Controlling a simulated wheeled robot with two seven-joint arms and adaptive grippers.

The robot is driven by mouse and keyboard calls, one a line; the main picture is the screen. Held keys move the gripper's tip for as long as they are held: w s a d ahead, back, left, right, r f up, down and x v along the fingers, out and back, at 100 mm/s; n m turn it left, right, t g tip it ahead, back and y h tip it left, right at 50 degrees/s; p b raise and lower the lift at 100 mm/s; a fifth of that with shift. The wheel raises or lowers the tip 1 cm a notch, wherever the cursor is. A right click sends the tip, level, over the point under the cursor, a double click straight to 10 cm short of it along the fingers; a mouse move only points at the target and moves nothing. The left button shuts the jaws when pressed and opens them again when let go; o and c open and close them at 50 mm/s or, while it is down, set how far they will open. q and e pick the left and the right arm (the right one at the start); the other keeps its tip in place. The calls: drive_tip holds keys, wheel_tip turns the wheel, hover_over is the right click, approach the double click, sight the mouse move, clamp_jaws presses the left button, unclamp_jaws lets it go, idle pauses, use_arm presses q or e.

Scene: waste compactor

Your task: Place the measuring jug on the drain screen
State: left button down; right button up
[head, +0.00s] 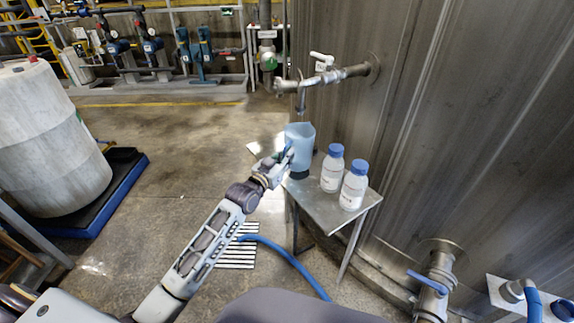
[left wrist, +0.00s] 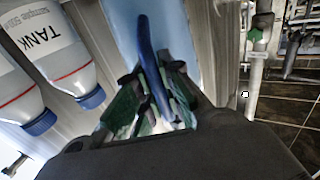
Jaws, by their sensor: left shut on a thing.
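The translucent blue measuring jug (head: 299,150) is upright below the tap spout, at the far end of a small metal table. My left gripper (head: 287,158) is shut on its handle. In the left wrist view the darker blue handle (left wrist: 147,50) runs between the fingers (left wrist: 150,100), with the pale jug wall behind it. A dark patch (head: 299,174) shows at the table end just under the jug; I cannot tell if it is the drain screen, or whether the jug touches it. My right gripper is not in view.
Two white bottles with blue caps (head: 332,168) (head: 354,186) stand on the metal table (head: 325,208), right of the jug. The tap pipe (head: 325,79) juts from the tank wall above. A blue hose (head: 285,257) and a striped grating (head: 237,257) lie on the floor.

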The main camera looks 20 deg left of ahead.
use_arm(q)
drive_tip(key=shift+f, duration=0.55)
drive_tip(key=shift+f+b, duration=0.45)
drive_tip(key=shift+f, duration=1)
drive_tip(key=c, duration=1.6)
unclamp_jaws()
drive_tip(key=shift+o, duration=0.3)
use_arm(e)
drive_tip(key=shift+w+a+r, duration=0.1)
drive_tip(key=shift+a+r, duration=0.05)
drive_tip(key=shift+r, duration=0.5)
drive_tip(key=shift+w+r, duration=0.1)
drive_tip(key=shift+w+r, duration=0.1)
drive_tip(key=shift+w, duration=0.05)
